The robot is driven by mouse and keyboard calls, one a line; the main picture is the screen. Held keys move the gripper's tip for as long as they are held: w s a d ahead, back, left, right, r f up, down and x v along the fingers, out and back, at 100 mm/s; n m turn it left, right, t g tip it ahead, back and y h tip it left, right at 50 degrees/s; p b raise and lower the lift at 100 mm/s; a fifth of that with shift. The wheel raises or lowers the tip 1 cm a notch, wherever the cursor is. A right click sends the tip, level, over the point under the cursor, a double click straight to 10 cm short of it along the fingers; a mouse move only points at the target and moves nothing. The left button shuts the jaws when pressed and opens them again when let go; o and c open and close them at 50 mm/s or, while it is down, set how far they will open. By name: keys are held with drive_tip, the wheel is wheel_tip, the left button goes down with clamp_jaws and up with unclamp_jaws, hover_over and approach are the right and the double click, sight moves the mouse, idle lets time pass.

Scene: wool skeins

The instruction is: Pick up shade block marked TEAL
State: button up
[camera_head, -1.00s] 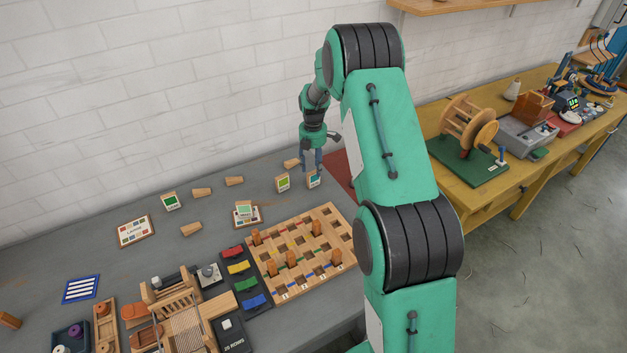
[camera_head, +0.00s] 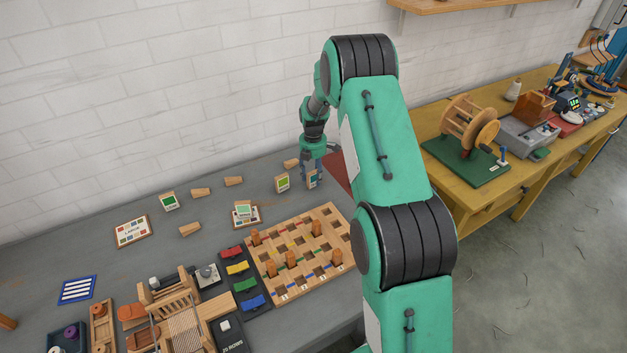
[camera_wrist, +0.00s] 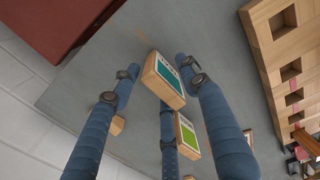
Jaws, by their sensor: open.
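The block with a teal face (camera_wrist: 162,84) stands on the grey table between the spread fingers of my gripper (camera_wrist: 158,72) in the wrist view. Its lettering is too small to read surely. In the head view the same block (camera_head: 312,181) is partly covered by the blue fingers of my gripper (camera_head: 312,168). My gripper is open and low over the block, with fingers on both sides of it. I cannot tell whether any finger touches it. A lime-green-faced block (camera_wrist: 187,136) stands close by, beside the lower finger; it shows in the head view too (camera_head: 282,183).
A dark red panel (camera_wrist: 62,25) lies beyond the block. A wooden peg board (camera_head: 330,225) is nearer. A white wall rises behind.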

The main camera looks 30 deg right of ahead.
sight(313, 171)
clamp_jaws()
drive_tip(key=shift+r, duration=0.1)
idle(0.4)
drive_tip(key=shift+r+p, duration=0.35)
drive_tip(key=shift+r, duration=0.45)
wheel_tip(313, 171, up, 2)
drive_tip(key=shift+s+r+p, duration=0.1)
drive_tip(key=shift+p, duration=0.3)
drive_tip(key=s+a+p, duration=0.1)
drive_tip(key=s+a, duration=0.1)
drive_tip(key=s, duration=0.5)
drive_tip(key=s+a+r+p, duration=0.1)
drive_tip(key=s+a, duration=0.1)
drive_tip(key=s, duration=0.6)
drive_tip(key=shift+a, duration=0.4)
